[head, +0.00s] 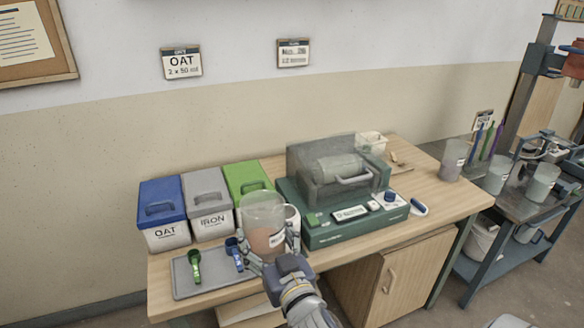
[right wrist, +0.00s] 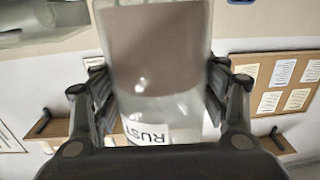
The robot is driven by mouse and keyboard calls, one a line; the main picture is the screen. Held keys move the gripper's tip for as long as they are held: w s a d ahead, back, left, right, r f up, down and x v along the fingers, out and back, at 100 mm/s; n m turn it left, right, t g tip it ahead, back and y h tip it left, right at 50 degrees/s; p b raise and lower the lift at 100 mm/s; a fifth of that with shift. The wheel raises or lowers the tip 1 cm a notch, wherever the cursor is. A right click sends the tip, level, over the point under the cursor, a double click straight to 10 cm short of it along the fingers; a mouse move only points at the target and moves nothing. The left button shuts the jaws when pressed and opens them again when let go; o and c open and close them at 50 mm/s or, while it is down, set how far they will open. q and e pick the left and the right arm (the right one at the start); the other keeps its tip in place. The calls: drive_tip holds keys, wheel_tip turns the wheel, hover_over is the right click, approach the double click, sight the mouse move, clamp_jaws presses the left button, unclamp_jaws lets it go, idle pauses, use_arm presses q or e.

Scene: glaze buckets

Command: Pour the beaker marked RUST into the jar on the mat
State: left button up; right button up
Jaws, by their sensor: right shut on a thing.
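The clear beaker (head: 264,212) with brownish-pink content stands out at the front of the table in the head view, looking about upright. My right gripper (head: 268,260) is shut around its lower part. In the right wrist view the beaker (right wrist: 158,45) sits between the fingers of my right gripper (right wrist: 158,105), and its white label reads RUST, upside down in that picture. I cannot make out a mat or an upright jar on one; the beaker and gripper cover part of the table front. My left gripper is not in view.
Lidded OAT (head: 168,236), IRON (head: 212,222) and green-lidded (head: 247,178) buckets stand at the left behind a grey tray (head: 186,291) with two scoops. A white mug (head: 293,216) is partly hidden behind the beaker. A green machine (head: 335,225) fills mid-table; another beaker (head: 453,160) stands right.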

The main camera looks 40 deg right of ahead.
drive_tip(key=w+d+r+m+g+h+p, duration=0.1)
drive_tip(key=w+d+r+m+h+p, duration=0.15)
drive_tip(key=w+d, duration=0.4)
drive_tip(key=w+d+r+m+g+h+p, duration=0.2)
drive_tip(key=w+d+r+h, duration=0.15)
drive_tip(key=d, duration=0.65)
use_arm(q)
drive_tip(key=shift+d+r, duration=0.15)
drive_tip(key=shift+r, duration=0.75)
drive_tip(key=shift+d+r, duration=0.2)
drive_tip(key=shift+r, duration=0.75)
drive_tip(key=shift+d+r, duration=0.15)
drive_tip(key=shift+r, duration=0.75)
use_arm(e)
drive_tip(key=s+d+f+n, duration=0.1)
drive_tip(key=d+f+n, duration=0.1)
drive_tip(key=f+n, duration=0.2)
drive_tip(key=s+d+f+n+h, duration=0.1)
drive_tip(key=f+n, duration=0.4)
drive_tip(key=n, duration=0.5)
drive_tip(key=shift+s+d+f+g, duration=0.35)
drive_tip(key=shift+s+d, duration=0.45)
drive_tip(key=shift+d, duration=0.45)
